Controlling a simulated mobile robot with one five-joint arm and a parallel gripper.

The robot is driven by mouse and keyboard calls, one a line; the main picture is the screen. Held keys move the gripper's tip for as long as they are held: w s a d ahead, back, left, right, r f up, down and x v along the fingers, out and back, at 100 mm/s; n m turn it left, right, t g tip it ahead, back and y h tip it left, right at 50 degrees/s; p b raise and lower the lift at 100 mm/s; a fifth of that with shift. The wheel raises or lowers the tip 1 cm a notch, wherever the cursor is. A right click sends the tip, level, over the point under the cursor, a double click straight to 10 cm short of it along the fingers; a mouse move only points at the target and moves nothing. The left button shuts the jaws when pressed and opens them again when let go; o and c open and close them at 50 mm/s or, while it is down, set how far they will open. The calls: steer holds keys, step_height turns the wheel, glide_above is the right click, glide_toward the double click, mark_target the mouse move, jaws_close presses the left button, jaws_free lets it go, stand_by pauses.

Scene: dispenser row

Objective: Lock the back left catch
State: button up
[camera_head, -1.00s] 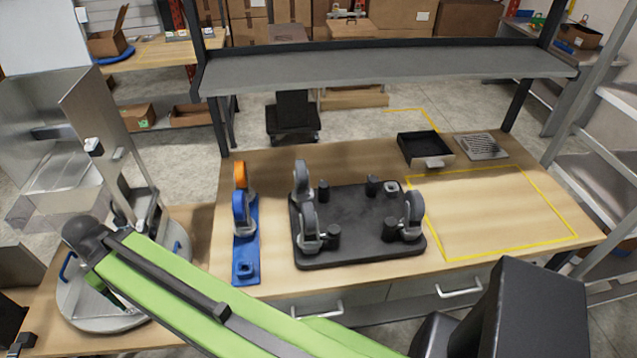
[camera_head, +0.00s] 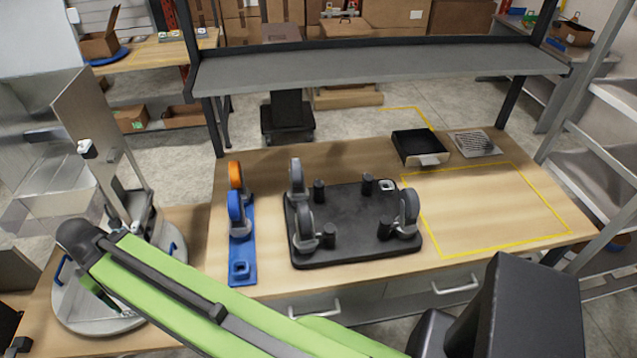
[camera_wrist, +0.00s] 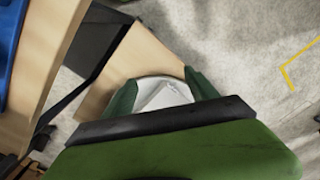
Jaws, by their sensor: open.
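A black plate (camera_head: 345,216) lies on the wooden bench in the head view, with grey-wheeled casters at three corners. The back left caster (camera_head: 296,178) stands upright, and a short black post (camera_head: 319,190), which may be its catch, is just right of it. I cannot tell whether it is locked. The back right corner shows a pale empty socket (camera_head: 386,185). My gripper (camera_wrist: 160,82) shows in the wrist view, its dark green fingers apart with nothing between them, over floor and a wooden surface.
A blue rack (camera_head: 242,255) with an orange and a blue caster stands left of the plate. A grey shelf (camera_head: 380,68) spans above the bench's back. A black tray (camera_head: 419,148) sits back right. The yellow-outlined area (camera_head: 490,210) is clear.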

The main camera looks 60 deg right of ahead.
steer(key=shift+r, duration=0.15)
steer(key=shift+c, duration=1)
steer(key=shift+m, duration=0.3)
steer(key=r+p, duration=0.4)
steer(key=w+d+r+p, duration=0.1)
steer(key=r+p, duration=0.7)
steer(key=p, duration=0.1)
steer(key=shift+w+d+r, duration=0.2)
steer(key=shift+r, duration=0.15)
steer(key=shift+c, duration=0.5)
steer(key=w+d+r+m+p, duration=0.1)
steer(key=d+r+m+p, duration=0.2)
steer(key=d+r+p, duration=0.5)
steer(key=s+d+m, duration=0.3)
steer(key=d+m, duration=0.5)
steer(key=d, duration=0.7)
steer(key=m, duration=1.7)
glide_above(319, 183)
step_height(319, 183, down, 18)
steer(key=b, duration=1.7)
steer(key=shift+r+b, duration=0.15)
steer(key=shift+b, duration=0.15)
steer(key=shift+r, duration=0.1)
